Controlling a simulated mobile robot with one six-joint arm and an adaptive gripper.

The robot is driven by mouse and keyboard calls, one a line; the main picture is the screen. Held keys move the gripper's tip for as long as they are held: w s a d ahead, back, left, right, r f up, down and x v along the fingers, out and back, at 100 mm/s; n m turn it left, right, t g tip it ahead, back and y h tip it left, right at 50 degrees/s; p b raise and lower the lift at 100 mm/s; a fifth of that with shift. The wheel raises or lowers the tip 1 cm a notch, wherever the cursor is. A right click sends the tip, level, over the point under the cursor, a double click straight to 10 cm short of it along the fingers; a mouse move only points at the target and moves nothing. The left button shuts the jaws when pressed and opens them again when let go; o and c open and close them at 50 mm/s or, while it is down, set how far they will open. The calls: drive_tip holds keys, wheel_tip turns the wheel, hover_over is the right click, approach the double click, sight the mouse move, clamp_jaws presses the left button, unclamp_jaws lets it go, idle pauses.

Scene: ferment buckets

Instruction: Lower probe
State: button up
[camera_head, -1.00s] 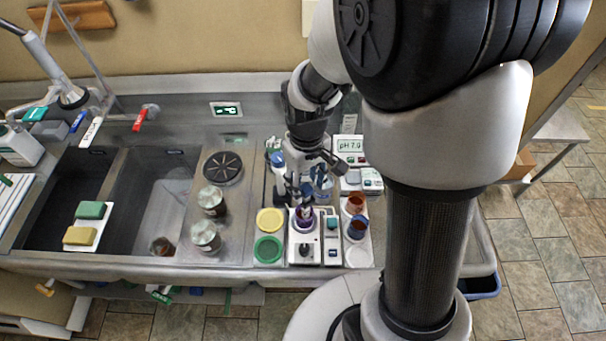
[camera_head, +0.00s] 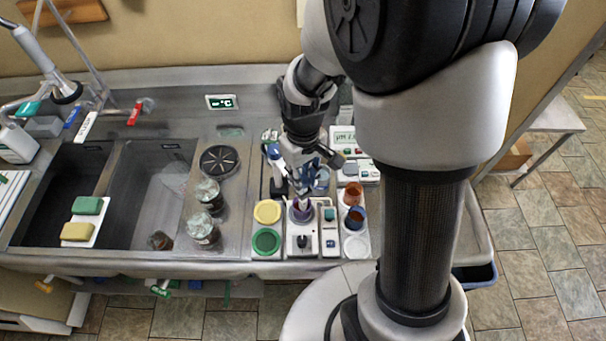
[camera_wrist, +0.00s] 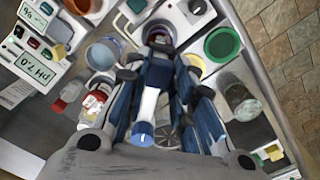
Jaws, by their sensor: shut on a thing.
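My gripper (camera_wrist: 165,62) is shut on a slim probe (camera_wrist: 148,108) with a white body and a blue end. The blue-ended top of the probe leans up toward the wrist camera. In the head view the probe (camera_head: 276,156) tilts, with its upper end to the left and its lower part hidden by my fingers. My gripper (camera_head: 305,180) is just above a purple cup (camera_head: 302,212) on a white stirrer unit (camera_head: 301,243). The probe's tip is hidden, so I cannot tell whether it is inside the cup. The meter (camera_wrist: 32,67) reads pH 7.0.
Yellow (camera_head: 267,212) and green (camera_head: 266,241) round containers stand left of the stirrer. Orange-brown (camera_head: 352,195) and blue (camera_head: 355,219) cups stand to its right. Dark jars (camera_head: 204,229) stand near the sink (camera_head: 160,190). A labelled bottle (camera_wrist: 95,101) is close left of my fingers.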

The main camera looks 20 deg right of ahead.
clamp_jaws()
wheel_tip(320, 180, down, 2)
drive_tip(key=shift+f+b, duration=0.2)
drive_tip(key=shift+b, duration=0.7)
drive_tip(key=shift+s+r, duration=0.1)
drive_tip(key=shift+s, duration=0.1)
drive_tip(key=o, duration=0.9)
unclamp_jaws()
drive_tip(key=shift+w, duration=0.15)
drive_tip(key=shift+o, duration=0.2)
drive_tip(key=shift+w+r, duration=0.1)
drive_tip(key=shift+r, duration=0.45)
wheel_tip(320, 180, up, 11)
